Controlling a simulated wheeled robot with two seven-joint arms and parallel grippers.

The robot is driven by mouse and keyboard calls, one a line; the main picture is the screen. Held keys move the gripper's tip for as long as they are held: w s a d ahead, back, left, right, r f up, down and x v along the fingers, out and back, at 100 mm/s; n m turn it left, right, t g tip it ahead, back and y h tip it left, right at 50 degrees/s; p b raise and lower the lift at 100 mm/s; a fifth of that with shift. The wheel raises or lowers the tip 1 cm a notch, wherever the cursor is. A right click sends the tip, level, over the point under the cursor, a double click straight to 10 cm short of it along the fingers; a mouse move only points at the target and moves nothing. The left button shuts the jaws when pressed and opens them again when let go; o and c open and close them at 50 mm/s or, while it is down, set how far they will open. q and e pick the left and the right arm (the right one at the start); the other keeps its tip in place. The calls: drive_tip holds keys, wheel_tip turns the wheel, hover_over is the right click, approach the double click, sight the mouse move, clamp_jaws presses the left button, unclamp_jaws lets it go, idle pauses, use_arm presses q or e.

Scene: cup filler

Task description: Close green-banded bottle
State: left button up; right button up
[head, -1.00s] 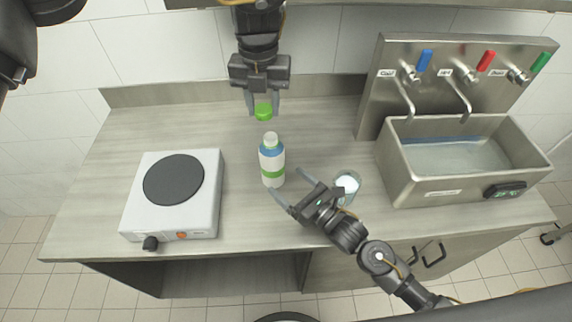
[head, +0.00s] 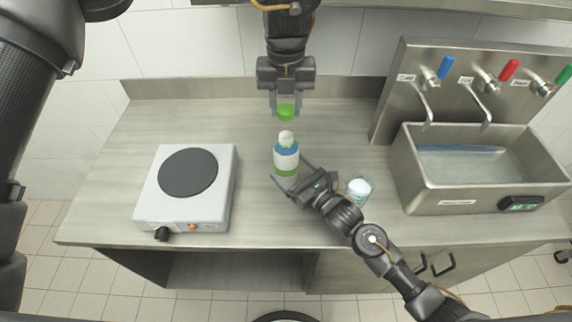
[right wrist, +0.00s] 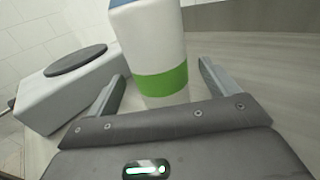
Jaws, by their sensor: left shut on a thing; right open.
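The green-banded bottle (head: 286,157) stands upright on the counter, white with a blue upper part and a pale, uncapped-looking neck. In the right wrist view the bottle (right wrist: 153,45) stands between my open fingers, its green band facing the camera. My right gripper (head: 292,172) is open around the lower part of the bottle; I see no finger pressing on it. My left gripper (head: 285,112) points down and is shut on a green cap (head: 286,112). The cap is held above and slightly behind the bottle's neck, apart from it.
A white hot plate (head: 188,212) with a dark disc stands left of the bottle. A glass with white contents (head: 359,189) stands right, close to my right arm. A steel sink (head: 420,190) with taps is further right. The counter (head: 245,115) behind the bottle is clear.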

sight(286, 136)
drive_tip(key=shift+x, duration=1.4)
drive_tip(key=c, duration=1.5)
use_arm(q)
drive_tip(key=shift+w+f, duration=0.1)
drive_tip(key=shift+f, duration=2.45)
use_arm(e)
drive_tip(key=shift+o, duration=0.2)
use_arm(q)
drive_tip(key=shift+f, duration=0.85)
drive_tip(key=shift+f, duration=0.55)
